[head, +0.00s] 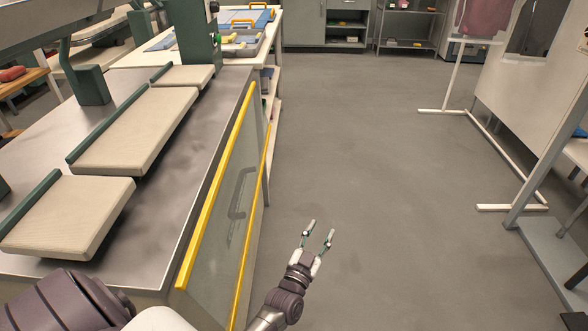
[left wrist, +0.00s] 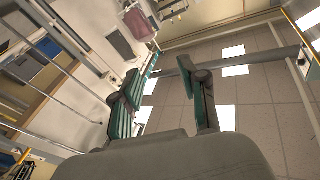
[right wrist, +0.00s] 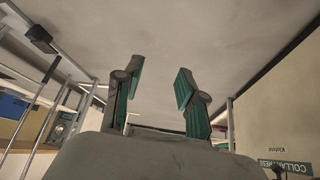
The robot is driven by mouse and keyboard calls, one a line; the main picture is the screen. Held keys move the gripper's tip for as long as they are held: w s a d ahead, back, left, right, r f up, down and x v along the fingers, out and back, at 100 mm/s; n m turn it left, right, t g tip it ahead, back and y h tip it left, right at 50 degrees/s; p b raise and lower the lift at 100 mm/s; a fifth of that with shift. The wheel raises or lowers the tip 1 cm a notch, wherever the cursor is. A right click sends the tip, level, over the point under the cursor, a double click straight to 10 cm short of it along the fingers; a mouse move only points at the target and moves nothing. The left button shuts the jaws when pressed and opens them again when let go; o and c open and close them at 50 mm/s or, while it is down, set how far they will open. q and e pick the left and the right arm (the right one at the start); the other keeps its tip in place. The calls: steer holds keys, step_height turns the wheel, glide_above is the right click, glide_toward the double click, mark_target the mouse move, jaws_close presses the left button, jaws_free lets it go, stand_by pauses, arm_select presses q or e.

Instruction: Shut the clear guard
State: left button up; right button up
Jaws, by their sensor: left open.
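The clear guard (head: 222,222) is a see-through panel with yellow bars along its long edges and a grey handle (head: 238,194). In the head view it slopes down along the right side of the metal bench, leaving the bench top uncovered. My left gripper (head: 321,229) is open and empty, to the right of the guard's lower part and apart from it. Its spread fingers also show in the left wrist view (left wrist: 168,66). My right gripper (right wrist: 159,76) is open and empty in the right wrist view. It is not seen in the head view. The guard is not clear in either wrist view.
The metal bench (head: 192,160) carries beige padded boards (head: 135,130) on green mounts. A white table (head: 150,58) stands beyond it. Grey floor (head: 370,150) is clear to the right. A white-footed rail stand (head: 505,160) and a grey frame are at the far right.

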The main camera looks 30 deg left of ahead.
arm_select(q)
steer(key=s+a+r+n+t+y+b, duration=0.2)
steer(key=a+r+n+t+y+b, duration=0.2)
steer(key=a+r+n+y+b, duration=0.5)
steer(key=w+a+r+m+y+b, duration=0.1)
steer(key=w+a+r+m+y, duration=0.1)
steer(key=w+r, duration=0.6)
step_height(320, 180, up, 4)
steer(key=shift+a+r+m+b, duration=0.2)
steer(key=shift+a+m+b, duration=0.15)
steer(key=shift+a, duration=0.55)
arm_select(e)
steer(key=w+a+r+t, duration=0.1)
steer(key=w+r+t, duration=0.2)
steer(key=r, duration=0.4)
steer(key=shift+a+r+t+y, duration=0.2)
steer(key=shift+a+t+y, duration=0.15)
steer(key=shift+t+y, duration=0.05)
steer(key=shift+w, duration=0.1)
arm_select(q)
jaws_close()
arm_select(e)
steer(key=shift+f, duration=0.1)
arm_select(q)
jaws_free()
